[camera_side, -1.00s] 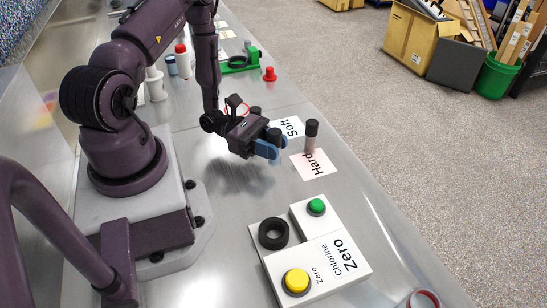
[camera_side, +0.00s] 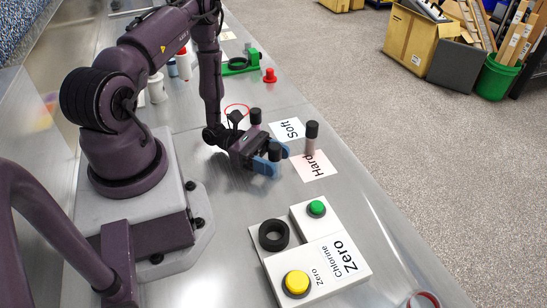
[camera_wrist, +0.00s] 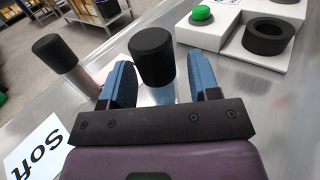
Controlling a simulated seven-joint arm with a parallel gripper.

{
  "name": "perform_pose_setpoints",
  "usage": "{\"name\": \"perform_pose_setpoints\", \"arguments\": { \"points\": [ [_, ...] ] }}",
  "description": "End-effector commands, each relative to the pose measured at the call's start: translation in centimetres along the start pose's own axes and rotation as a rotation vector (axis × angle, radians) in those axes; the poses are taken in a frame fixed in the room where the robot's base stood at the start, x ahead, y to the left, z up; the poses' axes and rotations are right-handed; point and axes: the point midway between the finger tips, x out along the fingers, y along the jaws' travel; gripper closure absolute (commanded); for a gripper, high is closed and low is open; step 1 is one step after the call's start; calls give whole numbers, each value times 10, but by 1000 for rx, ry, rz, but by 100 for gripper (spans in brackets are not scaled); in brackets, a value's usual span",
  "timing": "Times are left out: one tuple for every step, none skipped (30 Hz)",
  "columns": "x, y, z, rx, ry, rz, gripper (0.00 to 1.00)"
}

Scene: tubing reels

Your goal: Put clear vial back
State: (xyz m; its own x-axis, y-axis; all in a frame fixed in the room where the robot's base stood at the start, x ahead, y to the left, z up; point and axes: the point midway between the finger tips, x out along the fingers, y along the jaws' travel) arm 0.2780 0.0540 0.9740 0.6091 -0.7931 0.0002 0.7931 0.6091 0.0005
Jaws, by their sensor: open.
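A black-capped vial (camera_wrist: 152,57) stands between the spread blue fingers of my gripper (camera_wrist: 162,88) in the wrist view. Its lower body is mostly hidden by the gripper and looks pale or clear. In the side view its cap (camera_side: 275,151) shows between the fingers of my gripper (camera_side: 270,160), which is low over the bench, open. A second black-capped vial (camera_side: 311,140), pinkish, stands upright at the "Hard" card (camera_side: 317,170); it also shows at left in the wrist view (camera_wrist: 50,47). A third black-capped vial (camera_side: 255,117) shows just behind my gripper, partly hidden.
A "Soft" card (camera_side: 287,129) lies behind the "Hard" card. A white "Chlorine Zero" unit (camera_side: 335,262) with a black ring (camera_side: 273,235), green button (camera_side: 316,207) and yellow button (camera_side: 296,282) sits in front. Bare bench separates it from my gripper.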

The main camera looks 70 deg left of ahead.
Motion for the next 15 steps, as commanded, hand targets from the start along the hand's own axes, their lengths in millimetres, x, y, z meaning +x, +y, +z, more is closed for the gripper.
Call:
{"name": "perform_pose_setpoints", "arguments": {
  "points": [
    [0, 0, 1, 0, 0, 0, 44],
    [0, 0, 2, 0, 0, 0, 44],
    [0, 0, 4, 0, 0, 0, 44],
    [-4, 0, 3, 0, 1, 2, 44],
    [-7, 1, 3, 0, 1, 3, 44],
    [-13, 1, 3, 1, 1, 3, 44],
    [-18, 1, 3, 1, 1, 4, 44],
    [-24, 1, 3, 1, 2, 5, 44],
    [-33, 0, 3, 1, 3, 5, 44],
    [-39, 1, 3, 2, 2, 6, 44],
    [-46, 1, 3, 2, 2, 6, 44],
    [-56, 1, 2, 2, 3, 5, 44],
    [-62, 1, 3, 1, 2, 6, 44],
    [-69, 1, 3, 1, 2, 4, 44],
    [-77, 1, 2, 3, 3, 5, 44]
  ]
}}
